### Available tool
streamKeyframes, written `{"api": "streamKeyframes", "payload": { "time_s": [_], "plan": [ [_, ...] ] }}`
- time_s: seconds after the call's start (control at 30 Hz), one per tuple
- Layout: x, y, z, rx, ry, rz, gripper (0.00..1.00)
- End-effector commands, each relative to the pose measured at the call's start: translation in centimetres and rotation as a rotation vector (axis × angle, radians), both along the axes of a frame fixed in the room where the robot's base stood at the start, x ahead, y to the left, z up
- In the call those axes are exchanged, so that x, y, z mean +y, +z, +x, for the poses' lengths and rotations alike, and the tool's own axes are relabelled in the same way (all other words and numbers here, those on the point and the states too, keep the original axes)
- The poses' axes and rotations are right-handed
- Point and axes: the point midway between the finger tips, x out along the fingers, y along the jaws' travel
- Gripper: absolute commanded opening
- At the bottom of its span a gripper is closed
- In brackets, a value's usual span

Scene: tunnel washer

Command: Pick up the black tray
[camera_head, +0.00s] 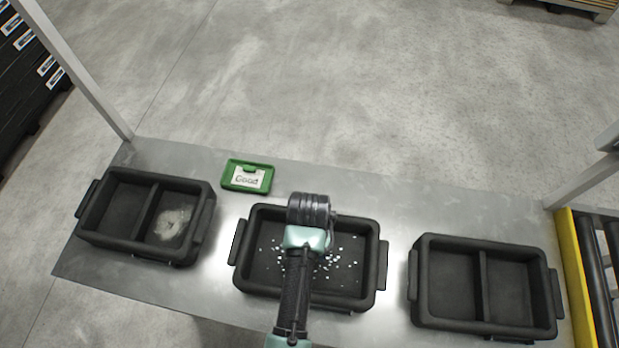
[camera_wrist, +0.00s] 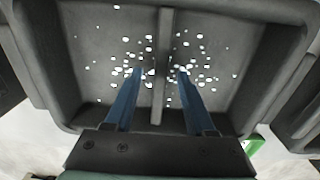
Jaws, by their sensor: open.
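Three black two-compartment trays sit on the metal table: a left tray (camera_head: 120,243), a middle tray (camera_head: 357,302) and a right tray (camera_head: 482,325). The left tray has a pale patch of residue in its right compartment. The middle tray is scattered with small white bits, and the right tray looks empty. My arm reaches over the middle tray and hides part of it. In the wrist view my gripper (camera_wrist: 160,73) is open, its two blue fingers on either side of the middle tray's central divider (camera_wrist: 164,25). I cannot tell whether the fingers touch it.
A green holder with a card reading "Good" (camera_head: 247,177) lies behind the middle tray, to its left. A yellow-edged roller conveyor (camera_head: 580,275) stands at the right. Grey posts (camera_head: 80,70) rise at the table's ends. Bare table separates the trays.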

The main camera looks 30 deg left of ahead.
Motion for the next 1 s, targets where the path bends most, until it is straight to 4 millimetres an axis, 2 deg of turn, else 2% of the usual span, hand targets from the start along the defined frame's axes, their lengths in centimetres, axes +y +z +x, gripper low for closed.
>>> {"api": "streamKeyframes", "payload": {
  "time_s": [0.13, 0.37, 0.67, 0.7, 1.0],
  "plan": [
    [0.04, -1.16, -0.01, 0.000, 0.001, 0.000, 0.55],
    [0.03, -1.33, 0.02, -0.002, 0.001, 0.001, 0.55],
    [0.03, -1.29, 0.03, -0.002, 0.000, 0.001, 0.03],
    [0.03, -1.29, 0.03, -0.002, 0.000, 0.001, 0.00],
    [0.05, -1.22, 0.08, -0.003, 0.000, 0.001, 0.00]
  ]
}}
